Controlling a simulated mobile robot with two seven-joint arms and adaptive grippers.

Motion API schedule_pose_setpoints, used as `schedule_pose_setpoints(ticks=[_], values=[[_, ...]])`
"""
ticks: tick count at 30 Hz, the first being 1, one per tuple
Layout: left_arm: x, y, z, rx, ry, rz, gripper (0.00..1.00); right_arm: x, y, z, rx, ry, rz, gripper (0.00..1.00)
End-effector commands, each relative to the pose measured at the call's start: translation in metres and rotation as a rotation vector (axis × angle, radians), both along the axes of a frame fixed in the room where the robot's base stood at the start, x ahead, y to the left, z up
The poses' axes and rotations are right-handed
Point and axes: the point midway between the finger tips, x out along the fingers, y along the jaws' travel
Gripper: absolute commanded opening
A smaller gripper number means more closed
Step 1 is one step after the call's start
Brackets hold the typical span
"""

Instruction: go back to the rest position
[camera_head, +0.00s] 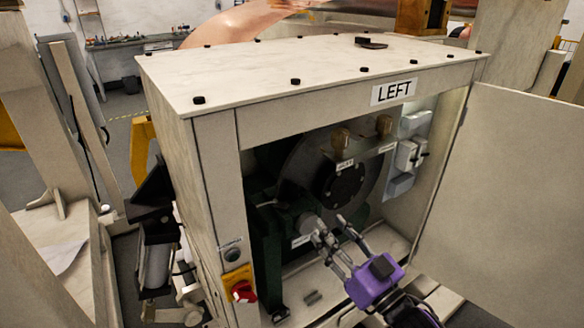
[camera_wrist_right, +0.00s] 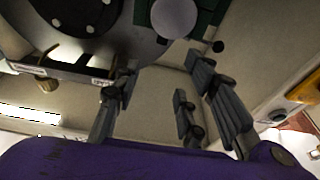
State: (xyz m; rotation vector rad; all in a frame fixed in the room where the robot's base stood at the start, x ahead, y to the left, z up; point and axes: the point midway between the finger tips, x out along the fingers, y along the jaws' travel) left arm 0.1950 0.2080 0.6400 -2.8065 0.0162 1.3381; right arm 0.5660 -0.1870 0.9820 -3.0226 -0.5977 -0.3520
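My right gripper (camera_head: 331,230) has a purple body and grey fingers. It is in front of the open cabinet (camera_head: 215,170) marked LEFT, with its fingers pointing into the opening. In the right wrist view the fingers (camera_wrist_right: 160,82) are spread apart with nothing between them. A grey round end (camera_wrist_right: 175,16) of the machine lies beyond the fingertips there. In the head view the fingertips overlap the grey shaft end (camera_head: 306,222); I cannot tell whether they touch it. My left gripper does not show.
The cabinet holds a dark disc (camera_head: 345,178) and a green housing (camera_head: 266,235). Its door (camera_head: 515,190) stands open at the right. A red switch (camera_head: 242,291) on a yellow plate is on the front post. A small dark object (camera_head: 371,42) lies on top.

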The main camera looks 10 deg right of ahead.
Motion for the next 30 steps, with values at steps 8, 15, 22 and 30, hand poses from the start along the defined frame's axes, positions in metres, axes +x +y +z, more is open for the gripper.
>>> schedule_pose_setpoints(ticks=[8,15,22,30], values=[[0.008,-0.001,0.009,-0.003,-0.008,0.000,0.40,-0.008,-0.012,-0.068,-0.191,0.177,-0.125,0.39],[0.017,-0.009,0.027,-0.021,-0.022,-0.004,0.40,-0.112,-0.023,-0.184,-0.294,0.550,-0.224,0.39],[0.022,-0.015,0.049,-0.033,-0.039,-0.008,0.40,-0.247,-0.015,-0.254,-0.285,0.876,-0.275,0.39],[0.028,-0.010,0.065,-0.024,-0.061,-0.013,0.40,-0.333,-0.008,-0.272,-0.217,1.026,-0.323,0.39]])
